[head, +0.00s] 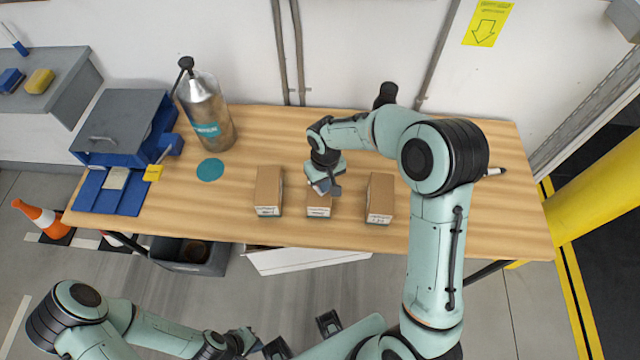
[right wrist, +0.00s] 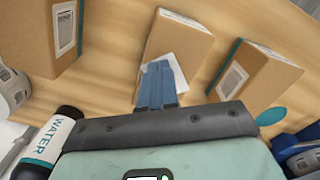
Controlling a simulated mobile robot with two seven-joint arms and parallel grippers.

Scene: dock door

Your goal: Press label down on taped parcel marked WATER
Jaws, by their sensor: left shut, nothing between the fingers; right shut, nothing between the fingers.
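Three brown cardboard parcels stand in a row on the wooden table: left (head: 268,188), middle (head: 319,207) and right (head: 380,195). My right gripper (head: 324,186) is shut over the middle parcel. In the right wrist view its blue fingers (right wrist: 158,72) are together over a white label (right wrist: 181,72) on the middle parcel (right wrist: 178,42), seemingly touching and partly covering it. This parcel has a teal edge strip; any word on it is unreadable. My left gripper (head: 262,345) is shut and empty, low in front of the table.
A bottle printed WATER (right wrist: 52,138) stands beyond the parcels. A steel bottle (head: 208,115), a teal disc (head: 210,169) and a blue dispenser (head: 118,130) are at the left. The front right of the table (head: 500,225) is clear.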

